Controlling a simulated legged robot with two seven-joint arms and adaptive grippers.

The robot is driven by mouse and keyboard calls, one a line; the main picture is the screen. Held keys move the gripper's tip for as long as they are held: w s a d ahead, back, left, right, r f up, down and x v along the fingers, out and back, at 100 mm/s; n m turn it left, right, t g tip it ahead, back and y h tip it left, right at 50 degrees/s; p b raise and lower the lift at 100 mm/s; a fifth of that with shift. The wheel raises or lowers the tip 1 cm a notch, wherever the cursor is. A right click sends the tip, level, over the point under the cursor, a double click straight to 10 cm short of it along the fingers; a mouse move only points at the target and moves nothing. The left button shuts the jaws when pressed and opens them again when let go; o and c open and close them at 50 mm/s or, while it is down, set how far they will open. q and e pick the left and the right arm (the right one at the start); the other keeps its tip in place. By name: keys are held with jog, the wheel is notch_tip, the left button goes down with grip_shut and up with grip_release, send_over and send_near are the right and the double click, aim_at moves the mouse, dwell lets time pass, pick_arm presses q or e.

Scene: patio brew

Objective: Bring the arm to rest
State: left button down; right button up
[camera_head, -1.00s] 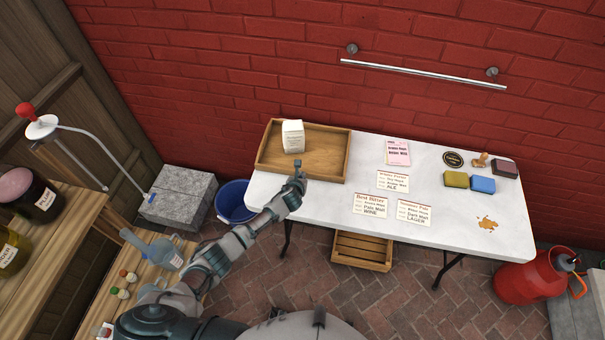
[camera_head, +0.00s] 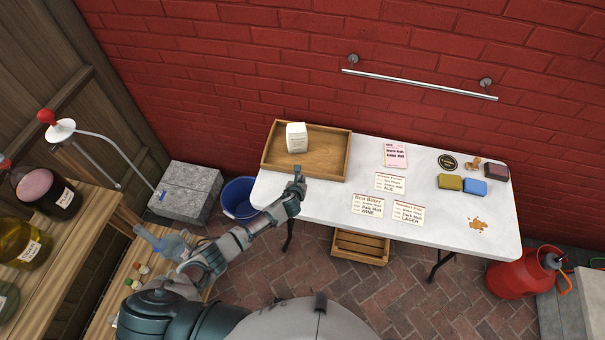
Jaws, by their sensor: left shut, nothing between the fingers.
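My left gripper (camera_head: 297,184) is shut and empty. In the head view it is over the near left part of the white table (camera_head: 330,191), just in front of the wooden tray (camera_head: 328,170). The left arm reaches in from the lower left, over the brick floor. A white packet (camera_head: 296,138) stands upright in the tray, apart from the gripper. My right gripper is not in view.
Several cards, a yellow sponge (camera_head: 450,182), a blue sponge (camera_head: 474,186) and a brown spill (camera_head: 478,224) are on the table. A blue bucket (camera_head: 239,199) stands left of it, a red canister (camera_head: 511,276) right. A wooden shelf (camera_head: 75,245) with jars is at left.

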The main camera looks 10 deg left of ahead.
pick_arm(q)
jog(key=shift+s+r, duration=0.4)
jog(key=shift+r, duration=0.05)
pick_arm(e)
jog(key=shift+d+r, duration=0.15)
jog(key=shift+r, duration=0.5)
pick_arm(q)
jog(key=shift+f, duration=0.1)
